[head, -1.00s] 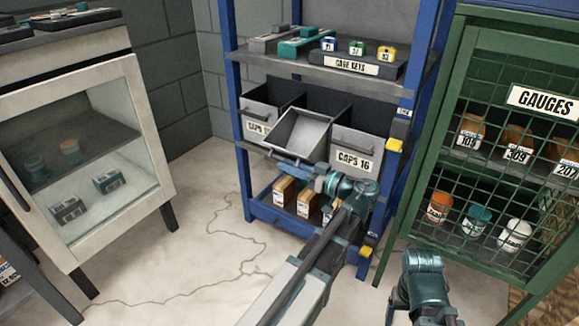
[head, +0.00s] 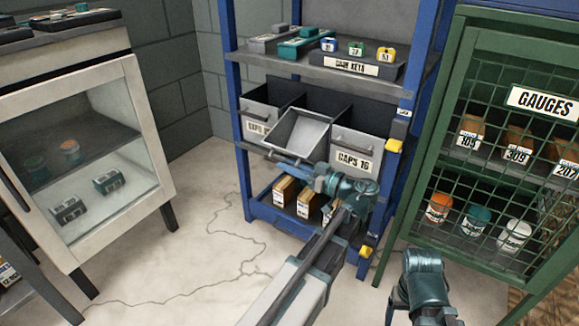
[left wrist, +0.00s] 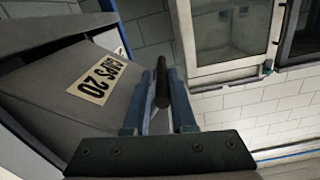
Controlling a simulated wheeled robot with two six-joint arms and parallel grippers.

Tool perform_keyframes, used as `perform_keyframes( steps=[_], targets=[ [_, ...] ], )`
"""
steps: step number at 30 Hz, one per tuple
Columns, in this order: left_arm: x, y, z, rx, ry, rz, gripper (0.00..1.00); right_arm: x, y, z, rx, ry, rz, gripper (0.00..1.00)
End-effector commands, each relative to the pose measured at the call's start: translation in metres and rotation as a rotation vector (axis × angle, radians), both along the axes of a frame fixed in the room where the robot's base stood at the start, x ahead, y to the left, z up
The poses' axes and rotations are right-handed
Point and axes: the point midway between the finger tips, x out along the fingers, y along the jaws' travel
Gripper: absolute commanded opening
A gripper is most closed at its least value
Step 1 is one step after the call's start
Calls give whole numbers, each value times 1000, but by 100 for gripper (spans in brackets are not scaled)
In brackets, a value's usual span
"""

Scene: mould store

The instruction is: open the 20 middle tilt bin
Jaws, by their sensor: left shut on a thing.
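The middle tilt bin (head: 305,135) on the blue rack is tipped forward, its open top and grey inside showing between its two neighbours. My left gripper (head: 274,157) is in front of its lower edge. In the left wrist view, the bin's front (left wrist: 125,108) carries a label reading CAPS 20 (left wrist: 93,80). There, the left gripper's fingers (left wrist: 161,78) are shut on the bin's dark bar handle (left wrist: 162,90). My right arm shows at the lower right of the head view, but its gripper is out of sight.
A CAPS 16 bin (head: 356,150) stands upright on the right and another bin (head: 258,115) on the left. Boxes (head: 303,203) stand on the shelf below. A green mesh gauges cabinet (head: 455,100) is at right, a glass-fronted cabinet (head: 150,165) at left. Floor between is clear.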

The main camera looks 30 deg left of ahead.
Motion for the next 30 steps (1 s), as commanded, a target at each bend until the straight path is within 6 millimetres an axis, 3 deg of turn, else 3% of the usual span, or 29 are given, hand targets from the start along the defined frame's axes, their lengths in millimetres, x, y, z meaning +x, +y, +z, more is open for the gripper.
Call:
perform_keyframes(
  steps=[3,11,12,15,23,30],
  targets=[
    [0,1,13,6,-3,9,0,0,0,12,0,0,0,77],
    [0,1,12,9,-4,10,0,0,0,10,0,0,0,77],
    [0,1,12,9,-3,10,32,0,0,10,0,0,0,77],
    [1,1,12,8,-3,8,47,0,0,10,0,0,0,77],
    [3,-2,11,6,-1,4,47,0,0,10,0,0,0,77],
    [2,-37,11,5,-1,0,47,0,0,9,0,0,0,77]
  ],
)
